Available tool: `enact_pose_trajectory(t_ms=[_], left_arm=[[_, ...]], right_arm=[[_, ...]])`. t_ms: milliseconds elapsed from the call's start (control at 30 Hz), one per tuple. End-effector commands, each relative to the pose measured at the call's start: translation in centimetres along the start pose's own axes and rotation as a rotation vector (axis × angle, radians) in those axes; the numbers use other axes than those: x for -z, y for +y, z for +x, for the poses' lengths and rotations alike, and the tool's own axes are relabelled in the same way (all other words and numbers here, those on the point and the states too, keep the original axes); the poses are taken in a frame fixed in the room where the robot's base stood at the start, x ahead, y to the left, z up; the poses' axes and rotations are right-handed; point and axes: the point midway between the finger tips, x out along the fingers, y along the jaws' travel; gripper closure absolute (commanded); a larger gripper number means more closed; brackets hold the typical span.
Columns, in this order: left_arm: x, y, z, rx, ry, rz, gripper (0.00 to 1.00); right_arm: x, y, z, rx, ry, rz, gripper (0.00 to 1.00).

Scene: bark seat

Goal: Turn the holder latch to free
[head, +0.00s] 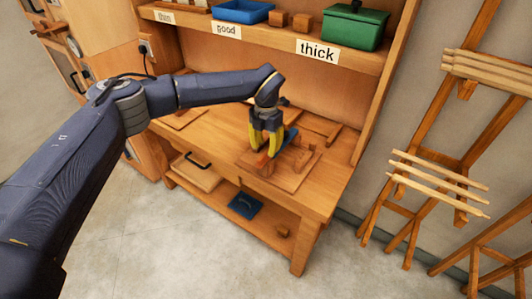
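My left gripper (265,150) points down over the bench, with its two yellow fingers apart. Its fingertips are close to a small orange-brown piece (263,160), which may be the latch; I cannot tell whether they touch it. The piece is on a wooden holder board (287,180) with upright wooden blocks (302,156). A blue part (290,136) shows just behind the fingers. The fingers hide part of the holder. My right gripper is out of view.
The wooden bench (222,143) has flat boards on its top. A shelf above carries a blue tray (243,12) and a green box (354,26) over a "thick" label (317,51). Wooden racks (440,180) stand at right. The floor in front is clear.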

Motion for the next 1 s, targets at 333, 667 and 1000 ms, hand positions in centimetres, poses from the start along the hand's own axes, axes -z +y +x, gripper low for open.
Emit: enact_pose_trajectory(t_ms=[333, 667, 1000], left_arm=[[0.0, -0.1, 3.0, 0.001, 0.000, 0.000, 0.66], [0.0, -0.1, 3.2, 0.001, -0.001, 0.000, 0.66], [0.0, -0.1, 3.2, 0.001, -0.001, 0.001, 0.93]], right_arm=[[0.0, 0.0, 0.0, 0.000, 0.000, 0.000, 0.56], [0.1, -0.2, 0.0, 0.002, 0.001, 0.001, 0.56], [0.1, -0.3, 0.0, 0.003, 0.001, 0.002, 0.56]])
